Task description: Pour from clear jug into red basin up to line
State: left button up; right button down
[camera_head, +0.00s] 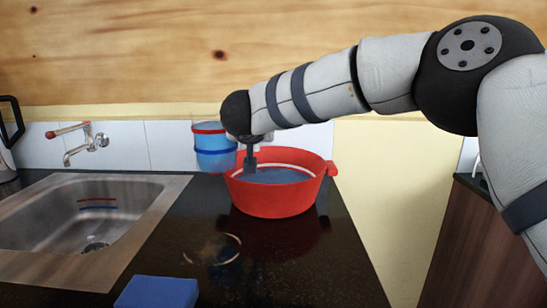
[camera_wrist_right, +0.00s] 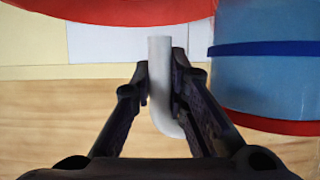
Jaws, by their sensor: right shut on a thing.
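The clear jug (camera_head: 214,160) holds blue liquid and has a red band and a blue band around it. It is close to upright, at the back left of the red basin, and its blue band also shows in the right wrist view (camera_wrist_right: 270,85). My right gripper (camera_head: 250,160) is shut on the jug's pale handle (camera_wrist_right: 160,85). The red basin (camera_head: 275,203) stands on the dark counter with blue liquid inside and a pale line around its inner wall. Its red side fills the top of the right wrist view (camera_wrist_right: 110,10). No stream of liquid shows. My left gripper is not in view.
A steel sink (camera_head: 150,205) with a tap (camera_head: 85,142) is at the left. A blue block (camera_head: 157,292) lies at the counter's front. A faint ring (camera_head: 225,248) marks the counter; I cannot tell what it is. A dark-handled vessel (camera_head: 8,130) is at the far left.

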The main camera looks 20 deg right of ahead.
jog(key=shift+w+r, duration=0.1)
jog(key=shift+r, duration=0.2)
